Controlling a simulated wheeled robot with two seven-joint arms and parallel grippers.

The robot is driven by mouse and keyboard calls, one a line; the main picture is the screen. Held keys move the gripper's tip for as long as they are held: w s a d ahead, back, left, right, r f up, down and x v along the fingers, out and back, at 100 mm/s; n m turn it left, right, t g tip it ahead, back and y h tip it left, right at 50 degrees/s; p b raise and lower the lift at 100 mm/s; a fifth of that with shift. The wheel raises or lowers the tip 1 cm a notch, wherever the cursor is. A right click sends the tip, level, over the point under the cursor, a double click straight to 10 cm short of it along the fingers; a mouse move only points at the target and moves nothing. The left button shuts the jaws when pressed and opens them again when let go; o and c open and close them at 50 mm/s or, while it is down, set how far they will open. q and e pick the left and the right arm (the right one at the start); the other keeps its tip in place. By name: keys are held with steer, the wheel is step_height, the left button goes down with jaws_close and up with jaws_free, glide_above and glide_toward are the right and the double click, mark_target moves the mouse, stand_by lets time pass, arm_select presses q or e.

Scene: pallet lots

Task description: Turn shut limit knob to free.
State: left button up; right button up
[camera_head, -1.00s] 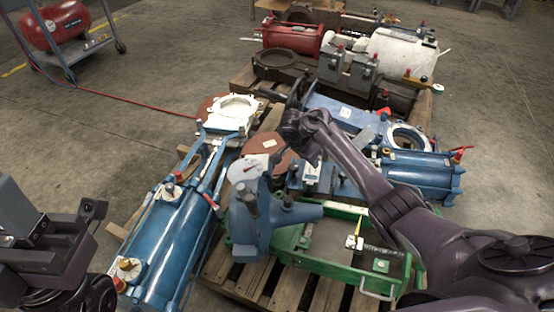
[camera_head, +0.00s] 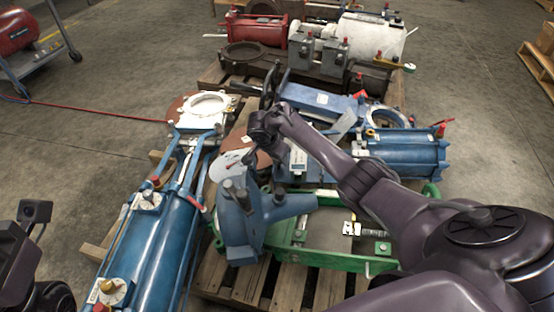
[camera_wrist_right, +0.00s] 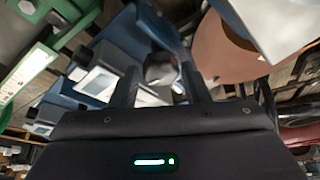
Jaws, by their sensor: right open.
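The right arm reaches over the pallet, and my right gripper (camera_head: 258,160) points down beside a blue valve body with a white-faced dial. In the right wrist view the two fingers of the right gripper (camera_wrist_right: 160,85) stand apart. A rounded grey-black knob (camera_wrist_right: 161,68) shows blurred between or just beyond them; I cannot tell whether they touch it. Its setting cannot be read. In the head view the wrist hides the knob. Part of my left wrist shows at the lower left edge; its fingers are out of the picture.
Blue cylinders (camera_head: 150,240) lie at the left of the wooden pallet (camera_head: 262,282). A green frame (camera_head: 325,262) is at the front, and a blue motor-like unit (camera_head: 405,152) at the right. A red cylinder (camera_head: 258,30) and white tank (camera_head: 372,40) stand behind.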

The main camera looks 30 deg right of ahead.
steer(key=c, duration=0.7)
steer(key=shift+r, duration=0.1)
